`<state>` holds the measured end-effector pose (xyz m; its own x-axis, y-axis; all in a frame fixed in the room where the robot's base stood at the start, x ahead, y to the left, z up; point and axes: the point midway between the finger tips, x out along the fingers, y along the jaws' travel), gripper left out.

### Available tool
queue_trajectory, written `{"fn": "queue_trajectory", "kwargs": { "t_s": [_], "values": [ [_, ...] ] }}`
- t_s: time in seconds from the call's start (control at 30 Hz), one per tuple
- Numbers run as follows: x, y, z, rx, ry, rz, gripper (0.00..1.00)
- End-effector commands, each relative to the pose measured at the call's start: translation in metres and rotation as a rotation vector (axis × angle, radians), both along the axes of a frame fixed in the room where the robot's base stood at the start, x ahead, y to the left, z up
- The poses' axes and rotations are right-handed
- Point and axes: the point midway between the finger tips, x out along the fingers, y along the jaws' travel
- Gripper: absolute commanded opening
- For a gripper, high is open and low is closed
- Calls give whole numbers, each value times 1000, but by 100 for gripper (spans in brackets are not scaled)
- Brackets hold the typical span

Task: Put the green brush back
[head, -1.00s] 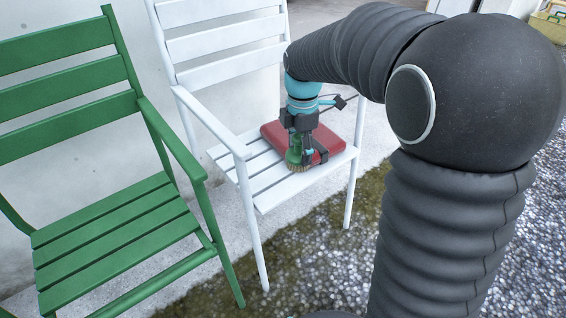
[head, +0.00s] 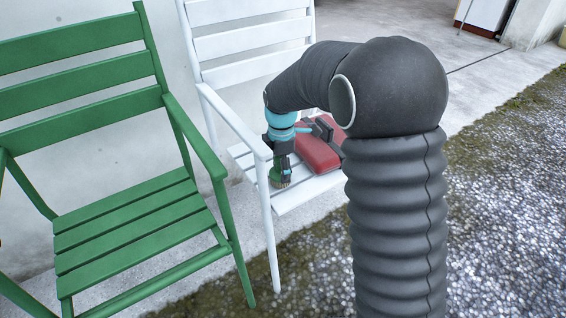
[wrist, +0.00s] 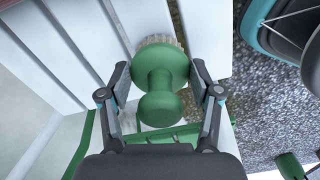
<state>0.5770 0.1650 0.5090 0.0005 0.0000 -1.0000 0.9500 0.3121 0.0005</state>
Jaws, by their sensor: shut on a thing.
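The green brush (wrist: 160,82) has a round head, a knob handle and pale bristles facing down. My gripper (wrist: 159,78) is shut on it, one finger on each side. In the head view the brush (head: 276,176) shows partly behind my gripper (head: 281,172), over the left part of the white chair's seat (head: 300,197). I cannot tell whether the bristles touch the slats. My gripper points down and is left of a red case-like thing (head: 318,155) on the same seat.
A green chair (head: 135,225) stands to the left, its armrest near the white chair. A pale wall (head: 30,205) is behind the chairs. Gravel and moss (head: 490,180) lie to the right, with open paving (head: 400,25) behind.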

Motion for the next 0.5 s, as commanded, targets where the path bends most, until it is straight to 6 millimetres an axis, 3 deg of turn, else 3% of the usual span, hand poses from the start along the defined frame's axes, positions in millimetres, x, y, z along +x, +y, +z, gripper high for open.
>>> {"fn": "queue_trajectory", "kwargs": {
  "t_s": [0.47,0.5],
  "values": [
    [0,0,-7,0,1,0,12],
    [0,0,-6,0,1,0,74]
  ]
}}
